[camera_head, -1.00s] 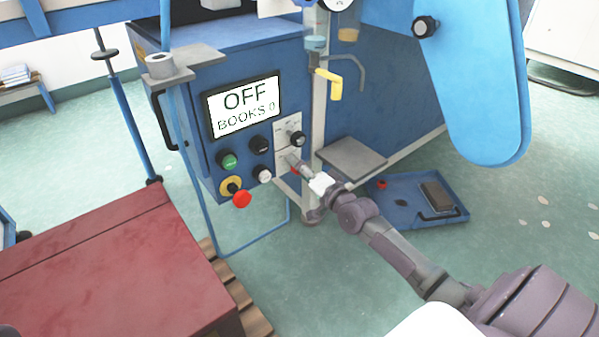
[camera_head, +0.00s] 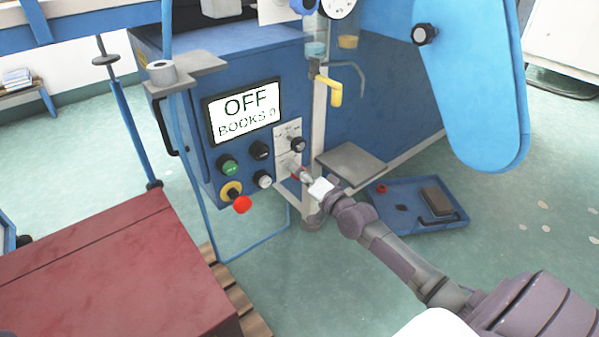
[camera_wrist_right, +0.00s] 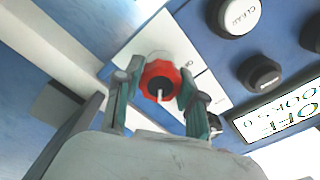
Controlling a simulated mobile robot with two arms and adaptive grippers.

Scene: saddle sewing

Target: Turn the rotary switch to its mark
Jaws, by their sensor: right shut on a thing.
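The rotary switch, a red knob (camera_wrist_right: 160,80) with a white pointer line, sits on a pale plate on the blue machine's front. Its pointer line faces down in the right wrist view. My right gripper (camera_wrist_right: 158,94) has one finger on each side of the knob and is shut on it. In the head view the right gripper (camera_head: 303,174) reaches the lower part of the plate (camera_head: 285,160) and mostly hides the knob. The mark cannot be made out clearly. My left gripper is not in view.
A screen (camera_head: 245,112) reads OFF and BOOKS 0. Close by are a black knob (camera_head: 298,145), a green button (camera_head: 228,166), a white button (camera_head: 263,180) and a red emergency stop (camera_head: 242,204). A grey shelf (camera_head: 352,160) and a blue tray (camera_head: 405,222) lie right of the gripper.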

